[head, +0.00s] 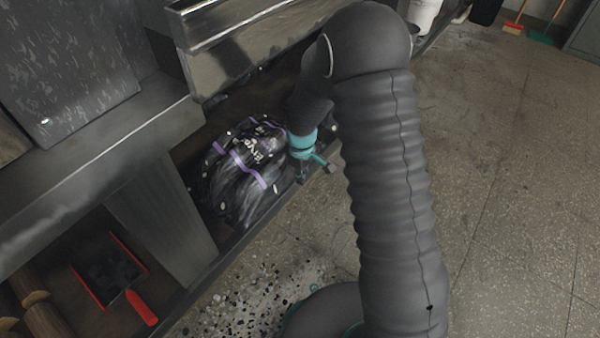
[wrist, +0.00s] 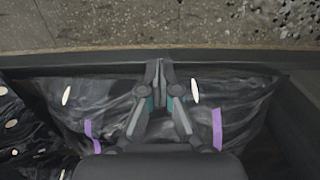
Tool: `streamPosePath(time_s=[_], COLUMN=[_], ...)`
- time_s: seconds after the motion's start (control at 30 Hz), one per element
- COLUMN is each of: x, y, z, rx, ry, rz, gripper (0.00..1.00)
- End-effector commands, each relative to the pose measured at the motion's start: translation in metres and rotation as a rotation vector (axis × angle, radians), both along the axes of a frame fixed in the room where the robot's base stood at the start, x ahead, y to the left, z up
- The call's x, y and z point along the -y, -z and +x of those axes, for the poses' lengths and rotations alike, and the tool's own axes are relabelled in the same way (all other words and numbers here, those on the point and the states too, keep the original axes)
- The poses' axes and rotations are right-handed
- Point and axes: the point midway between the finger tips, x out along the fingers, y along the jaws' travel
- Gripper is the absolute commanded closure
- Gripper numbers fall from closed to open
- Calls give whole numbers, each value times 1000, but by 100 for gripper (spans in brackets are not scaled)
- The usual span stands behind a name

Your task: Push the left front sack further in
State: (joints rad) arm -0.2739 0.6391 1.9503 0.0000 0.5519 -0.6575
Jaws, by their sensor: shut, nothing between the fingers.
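A black sack (head: 238,190) with purple bands, pale marks and white lettering lies on the low shelf under the grill, near the shelf's front edge. In the wrist view the same sack (wrist: 95,100) spreads below my gripper, with a purple band on either side. My gripper (head: 326,166) is at the sack's right side in the head view, close to the shelf edge. Its fingertips (wrist: 158,63) are together and empty, over the sack's edge by the front rail. Whether they touch the sack I cannot tell. My gripper's body hides part of the sack in the wrist view.
A dark surface with white spots (wrist: 12,130) borders the sack at the left in the wrist view. A support panel (head: 165,215) stands left of the sack. A red pan (head: 108,272) with dark lumps and logs (head: 40,312) lie beyond it. Debris (head: 250,295) covers the floor in front.

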Motion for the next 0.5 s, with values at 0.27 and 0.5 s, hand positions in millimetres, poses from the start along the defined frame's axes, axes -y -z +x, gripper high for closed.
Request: streamPosePath(time_s=[0.27,0.5], x=[0,-22], y=[56,61], z=[-1,16], rx=[-3,1], ry=[1,-2], rz=[-1,0], gripper=[100,100])
